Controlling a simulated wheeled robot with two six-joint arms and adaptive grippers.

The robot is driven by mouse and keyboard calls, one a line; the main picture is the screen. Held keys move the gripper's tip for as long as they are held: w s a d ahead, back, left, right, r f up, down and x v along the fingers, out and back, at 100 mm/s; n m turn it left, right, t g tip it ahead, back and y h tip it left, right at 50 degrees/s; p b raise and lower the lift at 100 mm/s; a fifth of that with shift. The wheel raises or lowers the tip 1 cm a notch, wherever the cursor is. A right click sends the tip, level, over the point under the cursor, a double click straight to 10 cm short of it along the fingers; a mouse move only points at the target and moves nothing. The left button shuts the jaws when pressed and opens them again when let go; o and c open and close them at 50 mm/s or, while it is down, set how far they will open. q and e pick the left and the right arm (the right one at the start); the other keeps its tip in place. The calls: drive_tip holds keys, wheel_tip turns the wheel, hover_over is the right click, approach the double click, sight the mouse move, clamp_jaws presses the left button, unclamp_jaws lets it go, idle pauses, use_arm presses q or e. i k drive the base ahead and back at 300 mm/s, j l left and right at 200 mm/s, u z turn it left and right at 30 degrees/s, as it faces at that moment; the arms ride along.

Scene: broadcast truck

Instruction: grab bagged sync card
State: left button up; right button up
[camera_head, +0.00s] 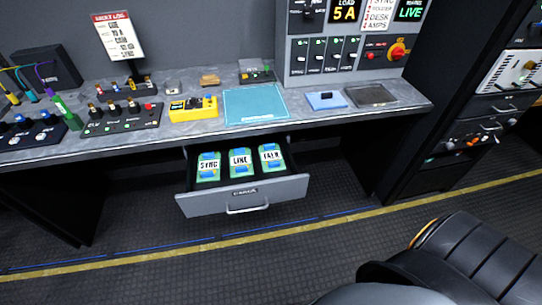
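The bagged sync card (208,167) lies in the open drawer (243,196) under the desk, at the left of a row of similar green cards with white labels. Its label reads SYNC. Next to it is a card labelled LINE (240,162), and right of that a third card (271,157) whose label looks like TALK. The cards lie side by side, and the drawer front with its handle faces me. Neither of my grippers is in view.
The desk top (215,132) overhangs the back of the drawer. On it are a yellow device (193,109), a teal mat (254,105), a blue pad (325,100) and a dark tray (370,96). A dark rack (470,140) stands at right. The floor before the drawer is clear.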

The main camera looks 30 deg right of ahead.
sight(209, 166)
drive_tip(key=i+j+z, duration=0.1)
drive_tip(key=z, duration=0.75)
drive_tip(key=i+j+z, duration=0.2)
drive_tip(key=j+z, duration=0.25)
drive_tip(key=j, duration=0.7)
drive_tip(key=j+z, duration=0.5)
drive_tip(key=j, duration=0.65)
